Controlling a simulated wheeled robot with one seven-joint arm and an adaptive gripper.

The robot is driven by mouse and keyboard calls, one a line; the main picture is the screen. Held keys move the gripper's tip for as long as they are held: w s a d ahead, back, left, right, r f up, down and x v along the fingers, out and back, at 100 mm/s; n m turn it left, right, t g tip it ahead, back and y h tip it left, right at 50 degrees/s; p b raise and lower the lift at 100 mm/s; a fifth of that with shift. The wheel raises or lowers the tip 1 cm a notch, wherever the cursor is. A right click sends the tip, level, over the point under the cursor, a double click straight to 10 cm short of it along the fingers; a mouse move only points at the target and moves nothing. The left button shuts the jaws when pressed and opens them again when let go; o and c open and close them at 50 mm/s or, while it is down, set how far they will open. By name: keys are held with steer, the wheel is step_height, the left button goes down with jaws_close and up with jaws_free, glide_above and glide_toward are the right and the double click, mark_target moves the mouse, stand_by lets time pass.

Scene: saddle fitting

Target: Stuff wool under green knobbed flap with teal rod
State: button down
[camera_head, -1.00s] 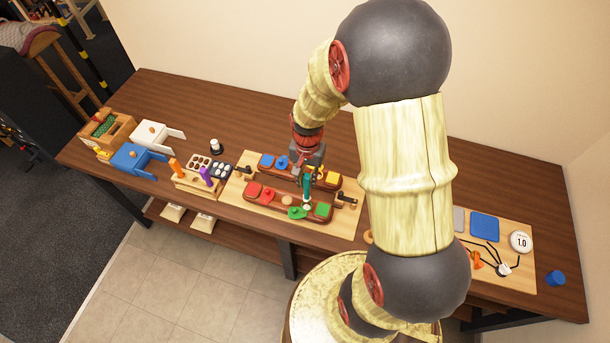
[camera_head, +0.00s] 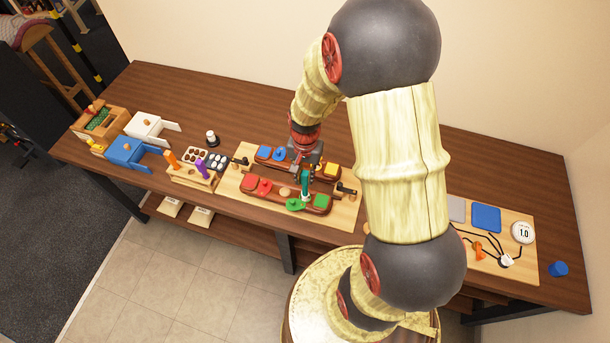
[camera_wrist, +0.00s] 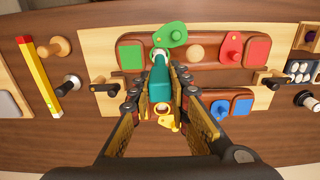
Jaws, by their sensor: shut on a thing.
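My gripper (camera_wrist: 160,92) is shut on the teal rod (camera_wrist: 160,80), which points down at the front brown saddle block (camera_head: 263,195). In the head view the rod (camera_head: 305,182) stands roughly upright over that block. A white piece, which looks like wool or the rod's pale tip, shows at the rod's lower end (camera_head: 306,197); I cannot tell which. The green knobbed flap (camera_wrist: 171,35) lies right beside it, turned out over the block's front edge; it also shows in the head view (camera_head: 295,204). Whether any wool is under the flap is hidden.
A green pad (camera_wrist: 131,56) and a red knobbed flap (camera_wrist: 232,45) are on the same block. The rear block carries a yellow knobbed flap (camera_wrist: 168,123) and blue pads. Black-handled clamps (camera_wrist: 100,87) and (camera_wrist: 270,80) stand at both sides. The table's left back is clear.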

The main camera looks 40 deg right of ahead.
steer(key=shift+f+b, duration=1.2)
steer(key=shift+f, duration=0.55)
stand_by(1.2)
steer(key=shift+r, duration=0.15)
